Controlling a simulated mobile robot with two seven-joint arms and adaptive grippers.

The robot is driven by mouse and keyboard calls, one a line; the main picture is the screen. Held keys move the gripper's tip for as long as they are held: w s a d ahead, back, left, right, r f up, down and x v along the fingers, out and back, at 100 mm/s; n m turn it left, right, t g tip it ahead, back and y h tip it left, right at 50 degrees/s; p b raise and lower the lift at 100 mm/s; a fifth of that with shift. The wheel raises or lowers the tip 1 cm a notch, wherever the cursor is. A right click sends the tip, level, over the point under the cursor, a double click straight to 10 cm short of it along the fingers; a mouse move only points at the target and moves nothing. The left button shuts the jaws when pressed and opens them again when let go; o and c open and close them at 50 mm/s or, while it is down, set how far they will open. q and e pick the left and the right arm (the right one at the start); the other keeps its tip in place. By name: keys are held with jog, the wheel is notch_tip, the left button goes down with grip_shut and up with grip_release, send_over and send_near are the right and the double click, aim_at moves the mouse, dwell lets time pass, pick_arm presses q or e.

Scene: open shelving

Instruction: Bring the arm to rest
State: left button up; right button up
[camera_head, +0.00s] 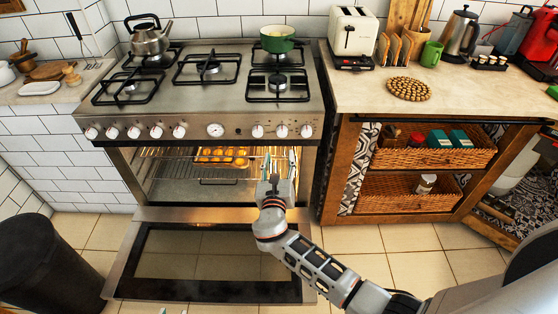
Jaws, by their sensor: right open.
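My right arm reaches up from the bottom right. Its gripper (279,168) is open and looks empty, at the right side of the open oven (215,175). I cannot tell whether its fingertips are inside the cavity or just in front of it. The oven door (205,252) is folded down towards me. A tray of golden baked pieces (221,155) sits on a rack in the lit oven, to the left of the gripper and apart from it. Small grey tips at the bottom edge may be my left gripper (172,311); their state is unclear.
The stove top holds a kettle (149,38) and a green pot (277,38). The right counter (455,98) carries a toaster (352,35) and a round trivet (408,89), above wicker baskets (400,192). A black bin (45,258) stands at lower left. Tiled floor (355,238) is open right of the door.

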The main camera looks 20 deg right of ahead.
jog(key=shift+s, duration=0.2)
dwell(0.3)
jog(key=s+d+f+m+g+y, duration=0.1)
jog(key=s+f+m+g+y, duration=0.35)
jog(key=s+f+m, duration=0.95)
jog(key=s+d+f+m+g+y, duration=0.1)
jog(key=s+m+y, duration=0.3)
jog(key=s+m, duration=1.2)
jog(key=shift+s+f, duration=0.4)
jog(key=shift+s, duration=0.55)
jog(key=shift+g, duration=0.25)
